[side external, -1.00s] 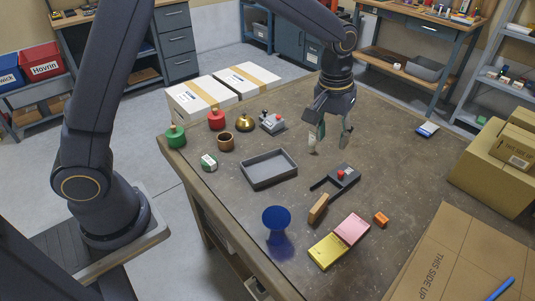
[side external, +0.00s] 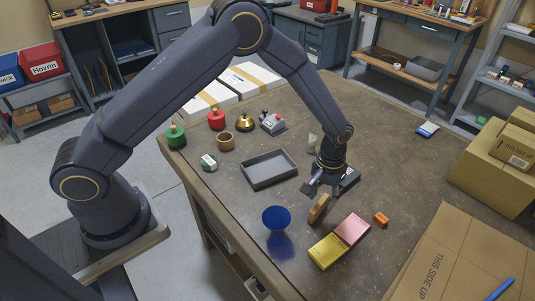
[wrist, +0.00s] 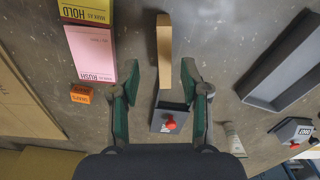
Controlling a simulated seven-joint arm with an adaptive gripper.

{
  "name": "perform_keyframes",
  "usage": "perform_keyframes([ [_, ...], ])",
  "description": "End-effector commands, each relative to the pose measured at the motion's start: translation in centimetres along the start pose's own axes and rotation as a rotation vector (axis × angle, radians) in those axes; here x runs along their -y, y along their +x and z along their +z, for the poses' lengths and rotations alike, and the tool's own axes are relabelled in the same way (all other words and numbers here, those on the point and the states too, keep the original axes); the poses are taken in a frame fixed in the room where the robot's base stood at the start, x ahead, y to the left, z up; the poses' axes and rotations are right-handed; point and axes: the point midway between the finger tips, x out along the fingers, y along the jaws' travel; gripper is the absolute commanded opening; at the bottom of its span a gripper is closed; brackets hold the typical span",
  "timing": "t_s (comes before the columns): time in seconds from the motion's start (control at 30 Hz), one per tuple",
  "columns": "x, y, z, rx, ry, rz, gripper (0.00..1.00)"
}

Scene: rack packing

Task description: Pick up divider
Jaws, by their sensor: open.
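A thin tan slab (side external: 318,209), which I take to be the divider, stands on edge on the table in the side view. In the wrist view the slab (wrist: 164,45) is upright in the picture, its lower end between my fingertips. My gripper (side external: 322,190) is open and low over the table, just behind the slab. In the wrist view my gripper (wrist: 160,72) has one green-padded finger on each side of the slab, with gaps on both sides. A black device with a red knob (wrist: 171,121) lies between the fingers, closer to the palm.
A yellow pad (side external: 327,251) and pink pad (side external: 351,228) lie in front, with an orange box (side external: 381,218) to their right. A blue round thing (side external: 277,217) and a grey tray (side external: 270,182) are at left. A tube (wrist: 234,140) lies beside the right finger.

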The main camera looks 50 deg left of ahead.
Motion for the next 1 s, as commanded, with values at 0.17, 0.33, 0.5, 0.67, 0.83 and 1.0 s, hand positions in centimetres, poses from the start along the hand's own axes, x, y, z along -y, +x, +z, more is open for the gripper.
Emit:
perform_keyframes([
  [0.17, 0.6, 3.0, -0.3, 0.005, 0.0, -0.003, 0.46],
  [0.33, 0.5, 4.3, -0.4, 0.001, 0.001, -0.001, 0.46],
  [0.5, 0.5, 4.4, -0.4, 0.001, 0.001, -0.001, 0.46],
  [0.67, 0.5, 4.4, -0.4, 0.001, 0.0, -0.001, 0.33],
  [0.83, 0.5, 4.4, -0.4, 0.001, 0.0, -0.001, 0.16],
  [1.0, 0.5, 4.4, -0.4, 0.001, 0.0, -0.001, 0.0],
])
